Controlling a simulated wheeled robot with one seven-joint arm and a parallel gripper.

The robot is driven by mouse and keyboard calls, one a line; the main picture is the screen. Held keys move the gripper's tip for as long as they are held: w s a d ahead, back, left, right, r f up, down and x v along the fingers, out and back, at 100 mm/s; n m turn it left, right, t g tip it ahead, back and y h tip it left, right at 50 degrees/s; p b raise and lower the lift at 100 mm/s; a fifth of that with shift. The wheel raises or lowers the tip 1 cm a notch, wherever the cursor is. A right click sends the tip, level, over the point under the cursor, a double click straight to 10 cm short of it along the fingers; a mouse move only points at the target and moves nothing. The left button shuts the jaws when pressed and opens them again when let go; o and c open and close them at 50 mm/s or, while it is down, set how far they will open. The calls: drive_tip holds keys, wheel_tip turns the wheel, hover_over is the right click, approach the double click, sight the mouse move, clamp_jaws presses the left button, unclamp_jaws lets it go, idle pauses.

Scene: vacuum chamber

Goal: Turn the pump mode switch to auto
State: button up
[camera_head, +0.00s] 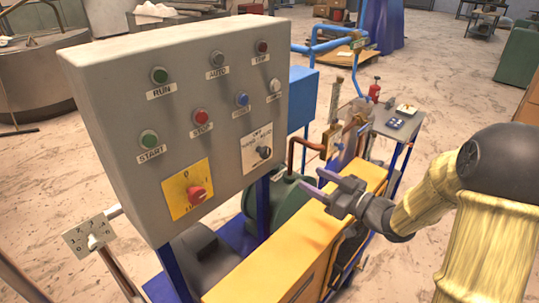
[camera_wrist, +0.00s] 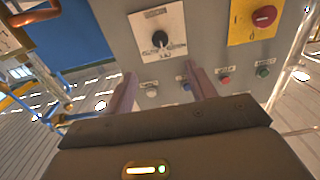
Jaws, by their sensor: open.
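The pump mode switch is a black knob (camera_head: 264,152) on a white plate at the lower right of the grey control panel (camera_head: 130,75). The plate's lettering is small; it seems to read off, hand and auto. In the wrist view, the panel appears upside down and the black knob (camera_wrist: 160,38) shows at top centre, beyond the fingertips. My gripper (camera_head: 322,190) is open and empty, to the right of and below the knob in the head view, apart from the panel. In the wrist view, its two fingers (camera_wrist: 157,82) point toward the panel.
A red knob on a yellow plate (camera_head: 187,190) is left of the switch. Several buttons, including a blue one (camera_head: 242,99) and a red stop button (camera_head: 201,117), sit above. A yellow-topped cabinet (camera_head: 250,270) lies below my gripper. Copper pipes (camera_head: 296,150) run right of the panel.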

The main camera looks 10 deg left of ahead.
sight(267, 155)
drive_tip(key=p+x, duration=0.5)
drive_tip(key=x, duration=1)
drive_tip(key=shift+w+a+r, duration=0.1)
drive_tip(key=shift+w+a, duration=0.05)
drive_tip(key=shift+a, duration=0.05)
drive_tip(key=shift+w+a, duration=0.25)
drive_tip(key=shift+a, duration=0.1)
drive_tip(key=shift+c, duration=0.5)
drive_tip(key=c, duration=0.9)
drive_tip(key=shift+m, duration=0.5)
drive_tip(key=m+p, duration=0.1)
drive_tip(key=m, duration=0.3)
drive_tip(key=shift+m, duration=0.4)
drive_tip(key=shift+s+m+p, duration=0.1)
drive_tip(key=shift+m+p, duration=0.45)
drive_tip(key=shift+m, duration=1.15)
